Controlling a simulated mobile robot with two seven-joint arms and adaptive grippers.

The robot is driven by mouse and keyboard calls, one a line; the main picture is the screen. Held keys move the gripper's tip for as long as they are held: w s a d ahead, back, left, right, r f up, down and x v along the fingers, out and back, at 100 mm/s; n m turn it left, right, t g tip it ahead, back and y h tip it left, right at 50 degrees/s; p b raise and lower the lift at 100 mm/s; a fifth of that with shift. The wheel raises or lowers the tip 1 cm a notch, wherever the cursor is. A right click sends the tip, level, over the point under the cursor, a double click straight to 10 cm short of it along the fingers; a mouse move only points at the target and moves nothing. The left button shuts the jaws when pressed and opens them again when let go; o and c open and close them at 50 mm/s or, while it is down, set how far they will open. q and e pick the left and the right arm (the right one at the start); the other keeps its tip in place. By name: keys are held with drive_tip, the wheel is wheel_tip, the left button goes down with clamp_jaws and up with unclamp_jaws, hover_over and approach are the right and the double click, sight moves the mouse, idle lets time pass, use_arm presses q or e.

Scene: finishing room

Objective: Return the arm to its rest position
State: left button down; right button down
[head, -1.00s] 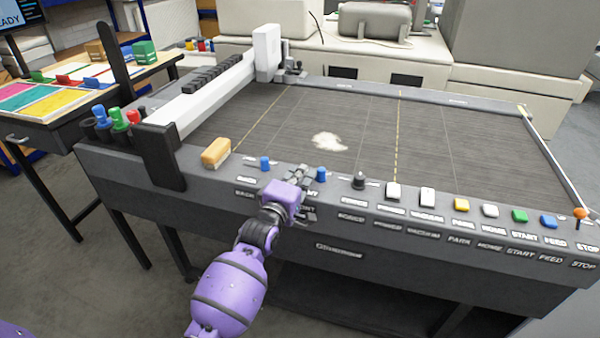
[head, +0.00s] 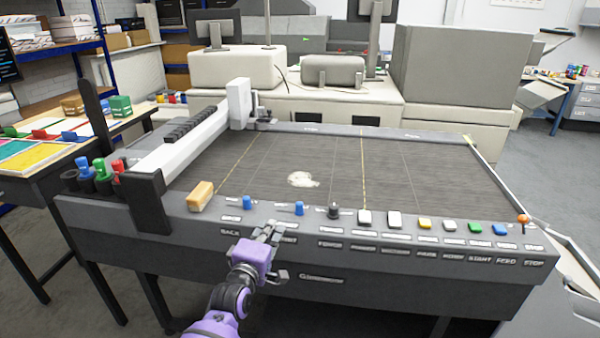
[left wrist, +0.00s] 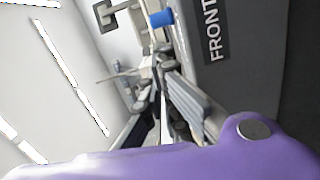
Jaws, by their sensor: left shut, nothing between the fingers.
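My left arm comes in from the bottom left of the head view, purple with dark joints. Its left gripper (head: 270,233) is in front of the cutting table's front panel, below the blue knobs, with nothing in its fingers. In the left wrist view the gripper's fingers (left wrist: 166,88) show at the middle, beside a blue knob (left wrist: 160,18) and the FRONT label (left wrist: 213,35). I cannot tell from the pictures whether it touches the panel. My right gripper is not in view.
The cutting table (head: 420,180) fills the middle, with a white patch (head: 302,179) on its bed. A tan block (head: 200,195), knobs and coloured buttons line its front edge. A side table (head: 30,180) with coloured sheets stands at left. Open floor (head: 60,275) shows at lower left.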

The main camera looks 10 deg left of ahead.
use_arm(q)
drive_tip(key=s+a+f+m+g, duration=0.1)
drive_tip(key=s+f+m+g, duration=0.2)
drive_tip(key=s, duration=1.3)
drive_tip(key=s+a+f+m+g+y, duration=0.1)
drive_tip(key=s+f+m+g, duration=0.2)
drive_tip(key=s+f+m, duration=0.4)
drive_tip(key=s+a+f+m+g, duration=0.1)
drive_tip(key=s+f+m+g, duration=0.2)
drive_tip(key=s+f, duration=1.3)
drive_tip(key=s+m+p, duration=0.1)
drive_tip(key=s+m, duration=0.2)
drive_tip(key=s, duration=0.6)
drive_tip(key=shift+f+y, duration=0.15)
drive_tip(key=shift+y, duration=0.25)
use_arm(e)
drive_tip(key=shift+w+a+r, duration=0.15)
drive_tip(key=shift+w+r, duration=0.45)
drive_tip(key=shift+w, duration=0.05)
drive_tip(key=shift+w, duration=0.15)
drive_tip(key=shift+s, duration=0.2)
